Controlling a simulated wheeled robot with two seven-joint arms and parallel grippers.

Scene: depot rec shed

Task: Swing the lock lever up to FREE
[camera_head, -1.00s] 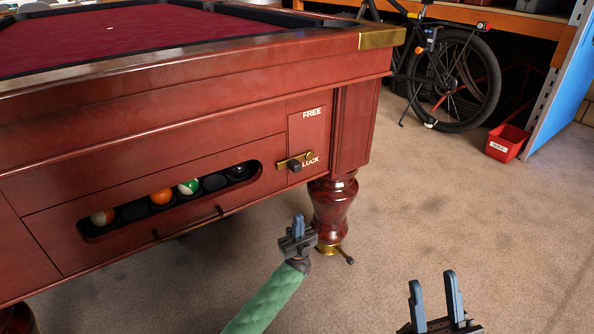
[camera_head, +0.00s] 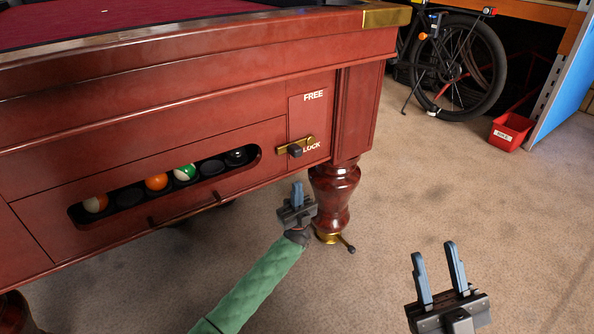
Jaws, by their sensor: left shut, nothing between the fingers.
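The lock lever (camera_head: 290,148) is a brass bar with a dark knob on the front panel of the red-brown pool table. It lies nearly level, pointing left, beside the word LOCK. The FREE mark (camera_head: 313,96) is above it on the same panel. My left gripper (camera_head: 297,190), on the green-sleeved arm, is shut and empty, a little below the lever in the picture and apart from it. My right gripper (camera_head: 438,268) is open and empty over the floor at the lower right.
The pool table (camera_head: 150,75) has a ball tray (camera_head: 75,218) with several balls left of the lever. A table leg (camera_head: 334,195) with a brass foot stands right of my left gripper. A bicycle (camera_head: 455,70) and a red bin (camera_head: 510,131) are behind.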

